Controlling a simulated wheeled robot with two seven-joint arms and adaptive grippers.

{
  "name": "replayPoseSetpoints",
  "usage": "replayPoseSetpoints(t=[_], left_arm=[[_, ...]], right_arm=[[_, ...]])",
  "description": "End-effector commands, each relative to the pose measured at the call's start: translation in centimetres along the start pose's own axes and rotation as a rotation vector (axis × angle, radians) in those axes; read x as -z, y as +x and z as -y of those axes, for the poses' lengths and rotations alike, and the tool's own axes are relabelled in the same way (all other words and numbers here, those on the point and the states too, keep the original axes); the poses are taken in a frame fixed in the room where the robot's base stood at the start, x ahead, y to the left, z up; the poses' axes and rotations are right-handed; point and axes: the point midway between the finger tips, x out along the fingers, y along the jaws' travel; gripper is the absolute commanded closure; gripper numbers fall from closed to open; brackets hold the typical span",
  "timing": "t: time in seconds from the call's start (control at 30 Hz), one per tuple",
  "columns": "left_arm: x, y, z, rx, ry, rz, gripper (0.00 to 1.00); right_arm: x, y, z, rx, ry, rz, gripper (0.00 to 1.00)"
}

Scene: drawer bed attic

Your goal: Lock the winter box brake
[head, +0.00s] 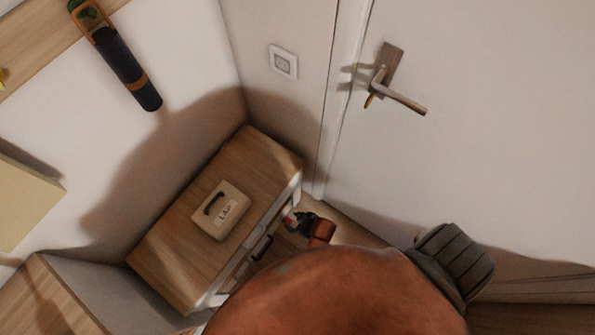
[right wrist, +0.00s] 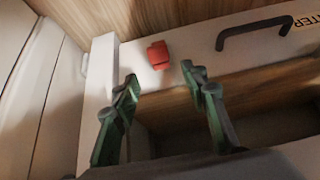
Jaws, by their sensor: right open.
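The winter box shows in the right wrist view as a pale front (right wrist: 205,45) with a dark handle (right wrist: 255,32) and a partly cut-off label ending in "TER" (right wrist: 307,27). A small red block, which looks like the brake (right wrist: 158,55), sits on this front near its left end. My right gripper (right wrist: 160,76) is open, its two green and dark fingers either side of and just short of the red block. Contact cannot be told. In the head view my right gripper (head: 300,222) is beside the cabinet front, partly hidden by my arm. My left gripper is not in view.
A dark handle (head: 262,247) shows on the cabinet front. A white door (head: 480,100) with a lever handle (head: 400,95) stands close on the right. An open cavity (right wrist: 240,110) lies below the pale front.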

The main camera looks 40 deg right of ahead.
Motion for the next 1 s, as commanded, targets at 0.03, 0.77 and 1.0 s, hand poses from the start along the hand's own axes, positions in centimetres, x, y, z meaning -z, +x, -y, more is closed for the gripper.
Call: replayPoseSetpoints(t=[0.03, 0.77, 1.0], left_arm=[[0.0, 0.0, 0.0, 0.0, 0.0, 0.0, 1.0], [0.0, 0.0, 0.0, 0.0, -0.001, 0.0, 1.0], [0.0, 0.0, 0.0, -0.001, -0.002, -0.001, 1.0]], right_arm=[[-0.1, -0.8, 0.1, 0.001, 0.0, 0.0, 0.59], [-0.9, -4.1, -0.1, -0.004, 0.011, 0.019, 0.67], [-14.1, -10.4, -1.3, -0.051, 0.159, 0.292, 0.83]])
